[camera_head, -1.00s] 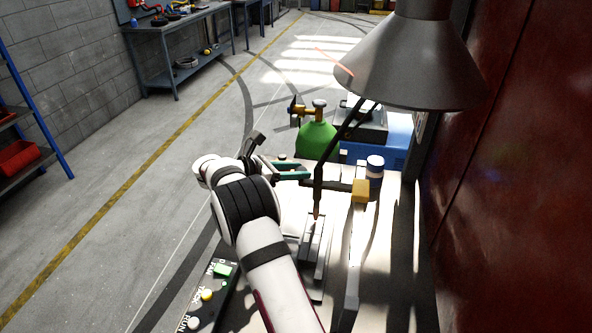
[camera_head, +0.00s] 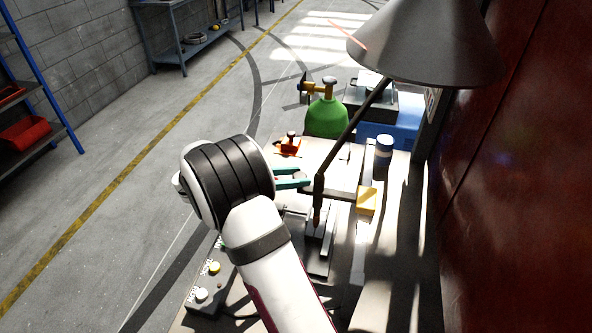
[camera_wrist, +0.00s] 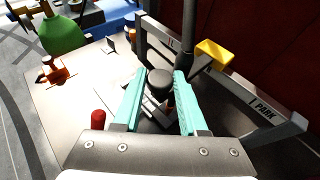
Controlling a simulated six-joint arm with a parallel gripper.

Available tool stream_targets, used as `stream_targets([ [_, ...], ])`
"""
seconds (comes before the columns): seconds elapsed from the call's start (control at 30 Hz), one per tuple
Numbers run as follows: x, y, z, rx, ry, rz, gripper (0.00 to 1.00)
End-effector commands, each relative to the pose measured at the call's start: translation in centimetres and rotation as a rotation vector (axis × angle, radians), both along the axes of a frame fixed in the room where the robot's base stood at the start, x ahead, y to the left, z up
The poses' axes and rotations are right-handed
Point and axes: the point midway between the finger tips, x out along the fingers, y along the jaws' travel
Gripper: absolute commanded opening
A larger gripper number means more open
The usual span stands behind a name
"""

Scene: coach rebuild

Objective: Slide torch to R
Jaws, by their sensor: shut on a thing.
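The torch (camera_head: 319,190) is a dark upright rod with a copper tip, on a carriage with a yellow block (camera_head: 366,201); this block also shows in the wrist view (camera_wrist: 213,53). The teal fingers of my gripper (camera_head: 292,179) reach the carriage from the left. In the wrist view my gripper (camera_wrist: 159,97) is shut with a round black knob (camera_wrist: 160,78) between its fingers. The torch rod (camera_wrist: 189,28) rises just behind the knob. A grey rail (camera_wrist: 240,92) marked PARK runs behind it. The tip is partly hidden by the knob and fingers.
A stepped dark plate (camera_head: 320,248) lies under the torch on the bench. A lamp-like hood (camera_head: 425,45) hangs above. A green gas cylinder (camera_head: 326,118), a red-orange piece (camera_head: 289,144) and a blue-white can (camera_head: 384,150) stand behind. A button panel (camera_head: 208,285) is at front left.

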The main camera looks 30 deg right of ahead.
Motion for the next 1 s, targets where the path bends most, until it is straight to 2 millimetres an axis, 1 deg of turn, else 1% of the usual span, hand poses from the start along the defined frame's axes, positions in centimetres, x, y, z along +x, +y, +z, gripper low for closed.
stream_targets([
  [0.1, 0.1, 0.0, 0.0, 0.0, 0.001, 0.002, 0.0],
  [0.13, 0.1, 0.0, 0.0, 0.0, 0.001, 0.002, 0.45],
  [0.27, 0.1, 0.0, 0.0, 0.0, 0.001, 0.002, 0.69],
  [0.3, 0.1, 0.0, 0.0, 0.0, 0.001, 0.002, 0.71],
  [0.57, 0.1, 0.0, 0.0, 0.0, 0.001, 0.001, 0.71],
  [0.67, 0.1, 0.8, 0.3, 0.0, -0.001, 0.002, 0.71],
  [0.77, 0.1, 2.6, 1.1, 0.0, -0.002, 0.003, 0.71],
  [0.87, 0.2, 5.4, 2.2, 0.001, -0.003, 0.006, 0.71],
  [1.0, 0.1, 9.6, 3.9, 0.001, -0.003, 0.005, 0.71],
])
